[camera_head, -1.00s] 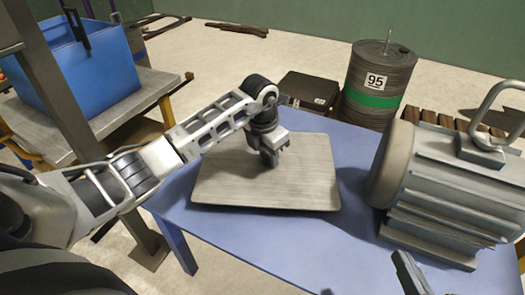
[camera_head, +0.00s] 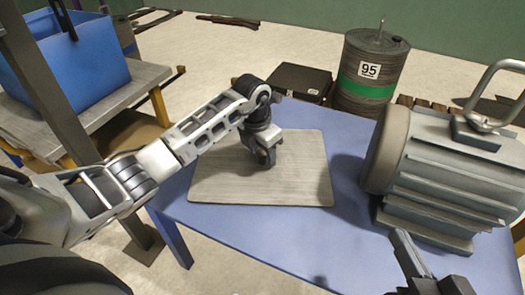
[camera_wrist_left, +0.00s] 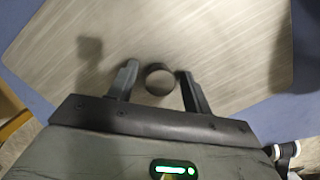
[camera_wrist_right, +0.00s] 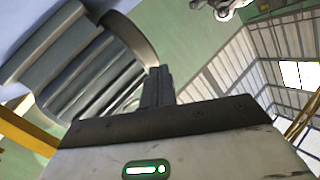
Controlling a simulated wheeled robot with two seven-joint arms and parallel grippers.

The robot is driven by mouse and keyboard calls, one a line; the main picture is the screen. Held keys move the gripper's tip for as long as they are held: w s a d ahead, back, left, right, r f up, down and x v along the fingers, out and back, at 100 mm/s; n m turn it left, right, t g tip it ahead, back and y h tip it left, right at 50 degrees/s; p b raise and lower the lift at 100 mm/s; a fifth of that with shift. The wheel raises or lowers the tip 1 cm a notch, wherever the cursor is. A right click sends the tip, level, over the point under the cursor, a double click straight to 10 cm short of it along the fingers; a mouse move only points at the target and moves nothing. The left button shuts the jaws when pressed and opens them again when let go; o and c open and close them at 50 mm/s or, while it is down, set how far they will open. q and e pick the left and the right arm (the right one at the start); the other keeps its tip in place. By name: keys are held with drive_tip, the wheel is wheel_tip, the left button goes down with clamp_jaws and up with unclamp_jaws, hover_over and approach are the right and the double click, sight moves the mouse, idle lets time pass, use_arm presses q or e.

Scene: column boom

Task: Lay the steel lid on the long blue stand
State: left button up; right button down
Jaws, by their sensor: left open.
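The steel lid (camera_head: 300,165) is a flat grey brushed plate. It lies flat on the long blue stand (camera_head: 250,235), towards its left end, with blue showing along its front and right. My left gripper (camera_head: 267,158) is over the middle of the lid, pointing down. In the left wrist view its open fingers (camera_wrist_left: 158,85) stand on either side of a small dark round knob (camera_wrist_left: 159,79) on the lid (camera_wrist_left: 220,45), with gaps visible beside the knob. My right gripper (camera_head: 402,255) is at the lower right, empty; its fingers (camera_wrist_right: 158,85) look closed together in the right wrist view.
A large grey motor (camera_head: 440,170) with a lifting handle stands on the stand's right part. Behind are a drum (camera_head: 370,75) marked 95 and a black case (camera_head: 298,82). A blue bin (camera_head: 80,70) sits on a bench at left. The stand's front middle is clear.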

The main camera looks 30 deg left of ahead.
sight(261, 152)
use_arm(q)
drive_tip(key=r+p, duration=0.1)
drive_tip(key=r, duration=0.3)
drive_tip(key=shift+s+a+r+p, duration=0.15)
drive_tip(key=shift+s+r+p, duration=0.1)
drive_tip(key=shift+p, duration=0.15)
wheel_tip(261, 152, up, 7)
drive_tip(key=s+p, duration=0.1)
drive_tip(key=p, duration=0.1)
drive_tip(key=shift+a+r, duration=0.15)
drive_tip(key=shift+r, duration=0.05)
use_arm(e)
drive_tip(key=shift+s+d+f+n+g+h, duration=0.15)
drive_tip(key=shift+d+f+n+g+h, duration=0.5)
drive_tip(key=shift+h, duration=0.25)
use_arm(q)
drive_tip(key=shift+s, duration=0.1)
use_arm(e)
drive_tip(key=shift+a, duration=0.1)
